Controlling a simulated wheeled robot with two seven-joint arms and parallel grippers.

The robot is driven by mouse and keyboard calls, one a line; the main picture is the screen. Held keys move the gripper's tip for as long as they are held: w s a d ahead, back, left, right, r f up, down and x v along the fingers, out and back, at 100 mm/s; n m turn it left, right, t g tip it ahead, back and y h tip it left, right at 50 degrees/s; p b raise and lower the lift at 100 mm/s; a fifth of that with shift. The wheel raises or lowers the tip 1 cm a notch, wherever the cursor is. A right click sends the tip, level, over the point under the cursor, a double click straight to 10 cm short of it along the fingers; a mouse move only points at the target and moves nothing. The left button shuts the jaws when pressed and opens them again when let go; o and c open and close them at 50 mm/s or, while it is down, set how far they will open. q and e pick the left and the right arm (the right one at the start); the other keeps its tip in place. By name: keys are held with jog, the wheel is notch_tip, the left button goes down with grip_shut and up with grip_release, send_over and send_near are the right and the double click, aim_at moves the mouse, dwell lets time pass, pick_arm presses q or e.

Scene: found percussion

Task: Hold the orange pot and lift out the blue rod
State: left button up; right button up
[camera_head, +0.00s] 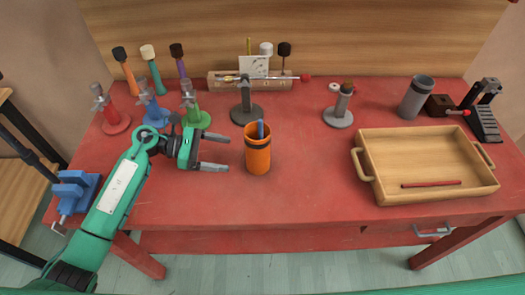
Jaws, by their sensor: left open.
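The orange pot (257,160) stands upright on the red table, left of its middle, with a dark band below its rim. The blue rod (261,129) stands in it, and only its upper end shows above the rim. My left gripper (228,153) is to the left of the pot, its two fingers open and pointing right toward it. The fingertips are apart from the pot, with a small gap, and nothing is between them. My right gripper is not in view.
A wooden tray (391,197) with handles holds a dark red stick (431,184) at the right. A dark stand (246,110) is just behind the pot. Red, blue and green stands (197,117) are behind my left arm. A grey cup (416,97) stands at the back right. The table front is clear.

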aim_at(250, 159)
pick_arm(q)
jog(key=shift+d+f+p, duration=0.15)
jog(key=shift+d+p, duration=0.15)
jog(key=shift+d, duration=0.15)
jog(key=p+x, duration=0.1)
jog(key=x, duration=0.4)
jog(key=shift+p, duration=0.35)
jog(key=b+x, duration=0.2)
jog(key=x, duration=0.1)
jog(key=shift+a+f, duration=0.15)
jog(key=shift+f, duration=0.05)
jog(key=shift+d+b, duration=0.35)
jog(key=shift+d, duration=0.2)
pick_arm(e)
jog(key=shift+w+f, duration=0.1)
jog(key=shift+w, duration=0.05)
pick_arm(q)
jog(key=c, duration=0.7)
